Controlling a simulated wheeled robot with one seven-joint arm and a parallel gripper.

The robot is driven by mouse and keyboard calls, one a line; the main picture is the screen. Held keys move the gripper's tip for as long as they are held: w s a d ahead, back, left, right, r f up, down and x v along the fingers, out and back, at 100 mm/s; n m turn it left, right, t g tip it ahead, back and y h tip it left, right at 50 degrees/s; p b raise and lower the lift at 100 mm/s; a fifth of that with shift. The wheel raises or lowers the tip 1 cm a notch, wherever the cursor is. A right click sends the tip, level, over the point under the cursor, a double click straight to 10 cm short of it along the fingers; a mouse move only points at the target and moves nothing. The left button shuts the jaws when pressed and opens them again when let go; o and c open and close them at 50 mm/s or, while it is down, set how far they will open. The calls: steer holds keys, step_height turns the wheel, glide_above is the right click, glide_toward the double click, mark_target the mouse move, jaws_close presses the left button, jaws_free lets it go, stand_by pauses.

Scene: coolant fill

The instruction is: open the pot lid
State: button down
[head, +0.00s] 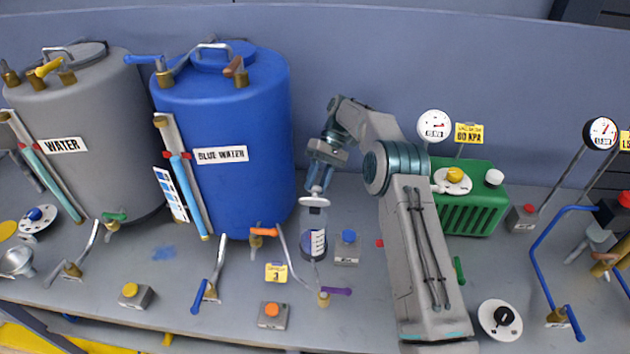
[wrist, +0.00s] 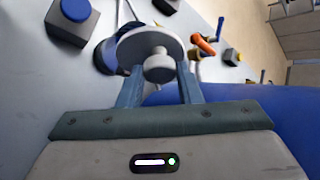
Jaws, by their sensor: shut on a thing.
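The pot lid is a white disc (head: 314,202) with a round knob; it also shows close up in the wrist view (wrist: 150,43). My gripper (head: 318,188) points down and is shut on the lid's knob (wrist: 159,67), with its two blue fingers on either side. The pot (head: 312,249), with a dark rounded lower part and a white label, stands on the bench below the lid. Part of the pot, dark blue, shows behind the lid in the wrist view. I cannot tell whether the lid's rim touches the pot.
A blue tank (head: 268,130) marked "BLUE WATER" stands left of my gripper, and a grey water tank (head: 105,165) beyond it. A blue-button box (head: 347,247) is just right of the pot. A bent pipe with a purple handle (head: 338,291) is in front. A green box (head: 470,208) stands right.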

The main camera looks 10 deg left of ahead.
steer(key=c, duration=1)
jaws_free()
steer(key=shift+c, duration=0.2)
steer(key=shift+r, duration=0.15)
steer(key=s+d+r+b, duration=0.1)
steer(key=s+d+r, duration=0.1)
steer(key=d+r, duration=0.8)
steer(key=shift+s+d+r+b, duration=0.2)
steer(key=shift+d+r+b, duration=0.2)
steer(key=shift+d, duration=0.3)
